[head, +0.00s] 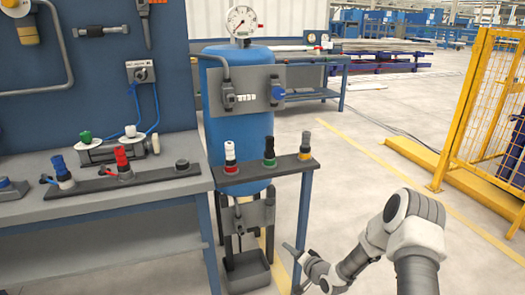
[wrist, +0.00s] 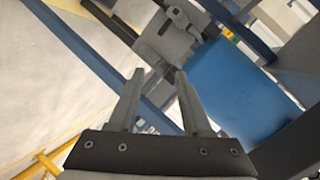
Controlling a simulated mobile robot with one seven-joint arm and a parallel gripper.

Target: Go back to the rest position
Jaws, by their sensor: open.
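My gripper (head: 293,252) is low at the lower middle of the head view, beside the front leg of the small stand (head: 292,168). In the wrist view my gripper (wrist: 158,76) has its two fingers spread apart, with nothing between them. On the bench rail are an upright blue-topped piece (head: 63,172) and a red-topped piece (head: 122,162).
A blue tank (head: 222,115) with a gauge stands behind the stand. The workbench (head: 110,205) is at left. A yellow fence (head: 485,105) stands at right. Open floor (head: 365,145) lies between the stand and fence.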

